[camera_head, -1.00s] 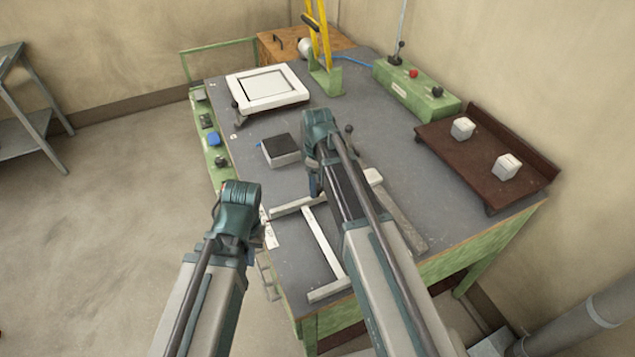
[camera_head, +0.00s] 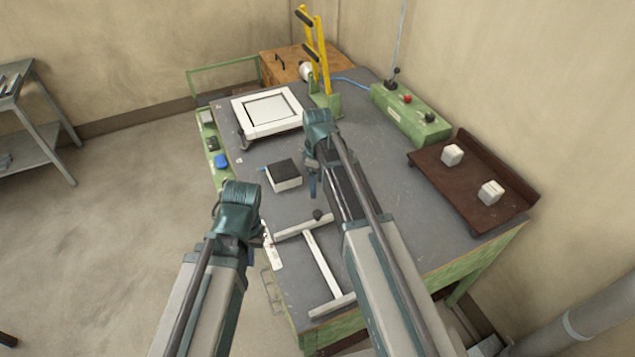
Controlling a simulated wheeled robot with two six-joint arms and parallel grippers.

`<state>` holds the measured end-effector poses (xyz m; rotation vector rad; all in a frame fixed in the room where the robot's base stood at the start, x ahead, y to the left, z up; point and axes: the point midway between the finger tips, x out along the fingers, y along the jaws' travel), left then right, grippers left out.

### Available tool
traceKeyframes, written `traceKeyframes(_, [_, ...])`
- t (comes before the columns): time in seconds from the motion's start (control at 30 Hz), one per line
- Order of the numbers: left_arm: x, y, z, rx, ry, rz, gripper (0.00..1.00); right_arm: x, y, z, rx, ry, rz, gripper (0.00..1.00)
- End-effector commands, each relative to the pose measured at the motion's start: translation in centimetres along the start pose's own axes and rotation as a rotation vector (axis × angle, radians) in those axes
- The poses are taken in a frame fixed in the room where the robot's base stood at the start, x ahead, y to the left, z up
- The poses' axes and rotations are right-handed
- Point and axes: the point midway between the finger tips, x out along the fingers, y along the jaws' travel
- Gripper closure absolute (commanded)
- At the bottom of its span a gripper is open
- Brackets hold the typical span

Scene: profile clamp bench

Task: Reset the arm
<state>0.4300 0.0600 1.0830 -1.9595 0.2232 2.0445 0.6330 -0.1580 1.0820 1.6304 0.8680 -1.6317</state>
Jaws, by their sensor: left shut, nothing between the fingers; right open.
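My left gripper (camera_head: 266,237) is at the near left edge of the grey-topped bench (camera_head: 395,150), beside the pale H-shaped frame. It is mostly hidden by my own wrist and looks shut, with nothing seen in it. My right gripper (camera_head: 312,184) is over the middle of the bench, just right of a white block with a black top (camera_head: 284,175). Its fingers point down, partly hidden by my wrist; it is open and holds nothing I can see. The pale frame (camera_head: 322,262) lies between my two arms on the near part of the bench.
A white square frame fixture (camera_head: 294,103) and a yellow-handled clamp (camera_head: 318,55) stand at the back. A green control box (camera_head: 410,115) and a brown tray (camera_head: 465,190) with two white blocks (camera_head: 490,192) are at right. A metal shelf table (camera_head: 45,135) stands far left.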

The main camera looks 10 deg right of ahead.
Motion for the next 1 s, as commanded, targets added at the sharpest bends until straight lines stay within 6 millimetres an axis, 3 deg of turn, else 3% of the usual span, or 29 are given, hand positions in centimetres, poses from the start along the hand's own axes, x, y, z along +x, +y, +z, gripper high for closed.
traceKeyframes(0.6, [0.0, 0.0, 0.0, -0.001, 0.0, 0.0, 1.0, 0.0, -0.7, 0.0, 0.011, -0.002, 0.0, 0.29])
traceKeyframes(0.67, [0.7, 0.1, 0.0, 0.0, 0.0, 0.0, 1.0, 0.8, -2.2, 0.0, 0.04, -0.008, 0.0, 0.29])
traceKeyframes(0.9, [5.2, 0.5, -0.3, 0.004, 0.0, -0.001, 1.0, 5.2, -13.6, 1.0, 0.324, -0.054, 0.023, 0.29])
traceKeyframes(1.0, [6.7, 0.6, -0.4, 0.006, 0.0, -0.001, 1.0, 6.6, -17.4, 1.9, 0.446, -0.07, 0.04, 0.29])
